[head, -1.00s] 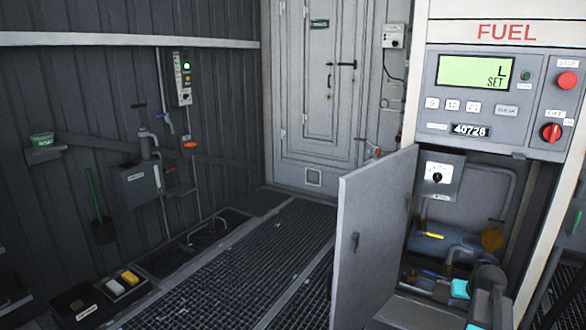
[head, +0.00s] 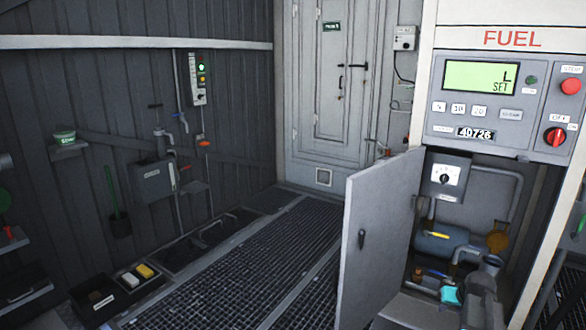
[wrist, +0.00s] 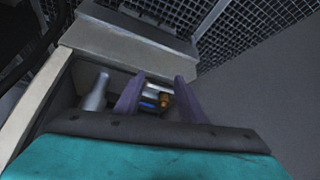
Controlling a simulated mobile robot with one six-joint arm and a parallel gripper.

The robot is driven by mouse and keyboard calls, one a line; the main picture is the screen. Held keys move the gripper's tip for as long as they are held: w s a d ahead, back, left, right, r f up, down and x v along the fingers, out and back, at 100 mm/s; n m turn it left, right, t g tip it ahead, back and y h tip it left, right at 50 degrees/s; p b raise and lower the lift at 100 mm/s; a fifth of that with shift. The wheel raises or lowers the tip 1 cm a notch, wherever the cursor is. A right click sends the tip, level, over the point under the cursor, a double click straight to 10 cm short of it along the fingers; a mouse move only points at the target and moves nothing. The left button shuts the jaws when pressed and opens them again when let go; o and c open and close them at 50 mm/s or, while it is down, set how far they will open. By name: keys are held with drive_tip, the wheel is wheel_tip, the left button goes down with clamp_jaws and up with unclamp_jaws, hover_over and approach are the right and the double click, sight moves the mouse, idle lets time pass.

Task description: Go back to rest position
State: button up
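My gripper (wrist: 158,92) shows in the wrist view as two purplish fingers set apart, with nothing between them. Behind them is the inside of a cabinet with small blue and orange parts. In the head view, a teal part of my arm's end shows low in the open fuel cabinet (head: 415,305); the fingers cannot be made out there. The cabinet door (head: 385,240) stands open to the left of the arm. Inside are a dial box (head: 446,175), a blue-grey pump body (head: 441,239) and a brass-coloured round part (head: 498,242).
The fuel panel (head: 495,100) with its screen and buttons is above the cabinet. Grated floor (head: 255,255) is clear to the left of the door. A tray with a white and a yellow block (head: 145,270) lies by the left wall. A closed grey door (head: 340,85) is at the back.

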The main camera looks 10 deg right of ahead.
drive_tip(key=s+a+f+n+g+y+p, duration=0.15)
drive_tip(key=a+f, duration=0.25)
drive_tip(key=a, duration=0.4)
drive_tip(key=w+a+f+n+g+p, duration=0.1)
drive_tip(key=a+f+p, duration=0.25)
drive_tip(key=a, duration=0.45)
drive_tip(key=s+a+f+n+g+y+p, duration=0.1)
drive_tip(key=a+f, duration=0.4)
drive_tip(key=a, duration=0.3)
drive_tip(key=s+a+f+n+g+y+p, duration=0.1)
drive_tip(key=s+a+f+p, duration=0.15)
drive_tip(key=s+a, duration=0.4)
drive_tip(key=s+a+f+n+g+p, duration=0.1)
drive_tip(key=s+a+f+g+p, duration=0.1)
drive_tip(key=s+a+f, duration=0.4)
drive_tip(key=s+a+g+p, duration=0.1)
drive_tip(key=s+a+g, duration=0.1)
drive_tip(key=s, duration=0.8)
drive_tip(key=s+a+g+h+p, duration=0.1)
drive_tip(key=s+a, duration=0.3)
drive_tip(key=s, duration=0.6)
drive_tip(key=shift+s+a+m+g+p, duration=0.35)
drive_tip(key=shift+m+g+p, duration=0.15)
drive_tip(key=shift+g, duration=0.35)
drive_tip(key=shift+c, duration=0.6)
